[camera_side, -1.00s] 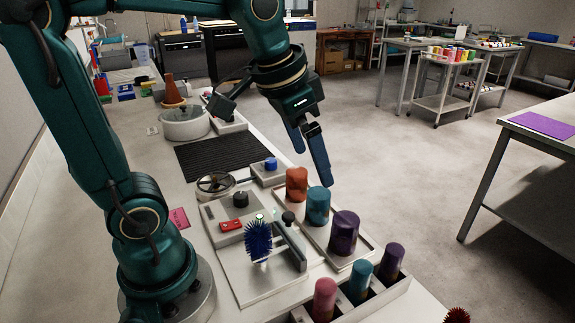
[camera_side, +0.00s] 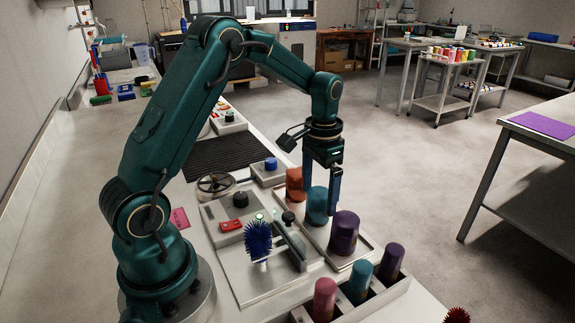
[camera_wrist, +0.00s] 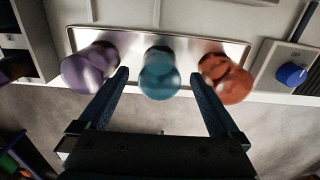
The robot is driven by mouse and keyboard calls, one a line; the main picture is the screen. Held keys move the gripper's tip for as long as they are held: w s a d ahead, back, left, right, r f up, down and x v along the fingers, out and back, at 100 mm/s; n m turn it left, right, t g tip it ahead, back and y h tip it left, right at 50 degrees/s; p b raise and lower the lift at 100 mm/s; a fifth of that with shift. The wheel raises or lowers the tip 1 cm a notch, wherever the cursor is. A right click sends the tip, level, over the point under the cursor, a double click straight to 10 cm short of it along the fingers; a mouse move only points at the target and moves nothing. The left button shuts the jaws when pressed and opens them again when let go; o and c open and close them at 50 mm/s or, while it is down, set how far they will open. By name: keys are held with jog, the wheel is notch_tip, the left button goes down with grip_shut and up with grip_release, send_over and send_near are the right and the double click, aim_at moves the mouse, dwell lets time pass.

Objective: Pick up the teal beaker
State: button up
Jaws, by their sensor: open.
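The teal beaker (camera_side: 317,206) stands upright on a metal tray (camera_side: 370,246), between an orange beaker (camera_side: 295,184) and a purple beaker (camera_side: 344,233). In the wrist view the teal beaker (camera_wrist: 158,74) shows centrally between and just beyond the two fingertips, with the purple beaker (camera_wrist: 90,68) to the left and the orange beaker (camera_wrist: 226,80) to the right. My gripper (camera_side: 322,203) is open and empty, pointing down at the teal beaker in the side view. It also shows in the wrist view (camera_wrist: 160,74). Contact cannot be told.
A rack (camera_side: 395,292) with pink, teal and purple cylinders stands at the front. A blue spiky brush (camera_side: 258,240) is left of the tray. A device with a blue knob (camera_side: 271,164) stands near the orange beaker. Open floor lies right of the bench.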

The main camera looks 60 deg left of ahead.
jog(key=shift+f, duration=1.05)
jog(key=c, duration=1.4)
jog(key=shift+c, duration=0.2)
